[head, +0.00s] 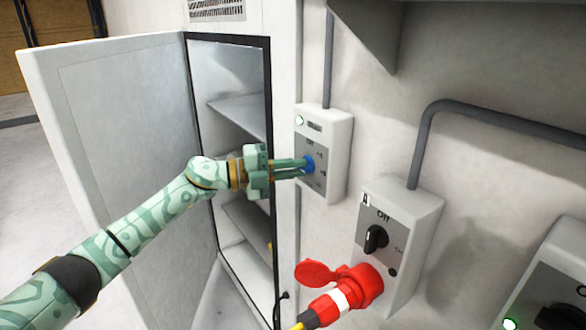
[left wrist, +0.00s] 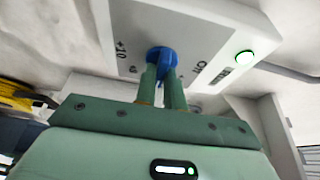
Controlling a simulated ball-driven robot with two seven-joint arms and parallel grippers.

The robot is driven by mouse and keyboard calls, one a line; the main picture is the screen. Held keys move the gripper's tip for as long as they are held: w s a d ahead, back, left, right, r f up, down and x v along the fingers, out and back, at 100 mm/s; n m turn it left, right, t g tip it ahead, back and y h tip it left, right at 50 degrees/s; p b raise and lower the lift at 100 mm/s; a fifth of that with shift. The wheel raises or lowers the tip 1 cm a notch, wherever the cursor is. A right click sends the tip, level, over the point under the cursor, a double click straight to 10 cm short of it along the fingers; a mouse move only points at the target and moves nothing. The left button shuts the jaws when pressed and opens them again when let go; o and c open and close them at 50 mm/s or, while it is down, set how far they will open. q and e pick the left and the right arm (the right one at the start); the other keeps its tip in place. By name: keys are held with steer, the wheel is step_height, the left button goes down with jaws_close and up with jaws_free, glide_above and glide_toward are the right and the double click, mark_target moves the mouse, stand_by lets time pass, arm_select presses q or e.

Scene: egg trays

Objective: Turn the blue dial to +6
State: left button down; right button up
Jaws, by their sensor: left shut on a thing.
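The blue dial (head: 309,164) sits on the front of a grey wall-mounted control box (head: 338,150) with a lit green light. My left gripper (head: 305,166) is shut on the blue dial. Its fingers cover part of the dial, and I cannot read which mark it points to. My right gripper is not in view.
A fridge-like cabinet with its door (head: 130,120) open stands left of the box, with shelves (head: 240,117) inside. Below right is another box (head: 410,220) with a black knob (head: 376,240) and a red plug (head: 345,290). Grey conduits run along the wall.

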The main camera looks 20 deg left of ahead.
arm_select(q)
steer(key=shift+f, duration=0.15)
steer(key=c, duration=1.5)
jaws_free()
steer(key=shift+a, duration=0.1)
steer(key=b+v, duration=0.2)
steer(key=v, duration=1.4)
steer(key=shift+a, duration=0.1)
